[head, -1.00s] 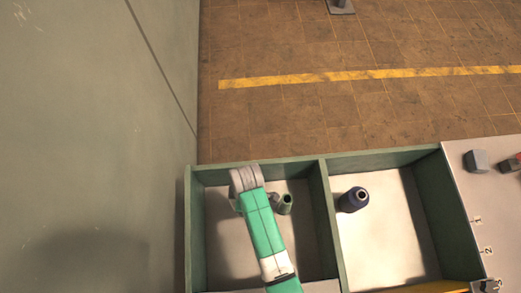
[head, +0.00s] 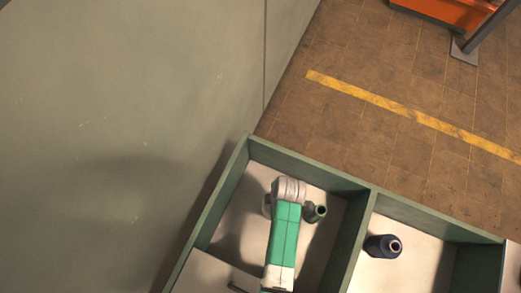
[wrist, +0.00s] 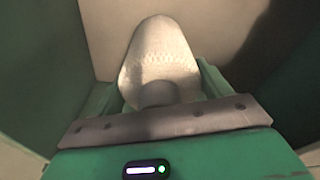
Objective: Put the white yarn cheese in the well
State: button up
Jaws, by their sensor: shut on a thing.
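In the wrist view, a white yarn cheese (wrist: 160,60) with a tapered, rounded shape and textured surface sits between the green fingers of my gripper (wrist: 160,90). My gripper is shut on it. In the head view, my green and grey arm reaches over the left compartment (head: 235,220) of a green-walled box. The arm hides my fingers and the white yarn cheese there. I cannot tell from these frames which part is the well, or whether the cheese touches the floor below.
A dark blue spool (head: 382,246) stands in the right compartment. A green divider (head: 357,235) separates them. A large grey wall (head: 120,130) rises at the left.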

jog(key=w+a+f+b, duration=0.4)
jog(key=w+a+b, duration=0.1)
jog(key=w, duration=0.2)
jog(key=shift+w+a+f+b, duration=0.15)
jog(key=shift+a+f+b, duration=0.15)
jog(key=shift+a, duration=0.05)
jog(key=o, duration=1.5)
jog(key=shift+f, duration=0.1)
jog(key=r+p, duration=0.2)
jog(key=r, duration=0.2)
jog(key=d+r+p, duration=0.1)
jog(key=r+p, duration=0.1)
jog(key=r, duration=0.2)
jog(key=r+p, duration=0.2)
jog(key=r, duration=0.2)
jog(key=shift+d+r, duration=0.15)
jog(key=shift+d, duration=0.05)
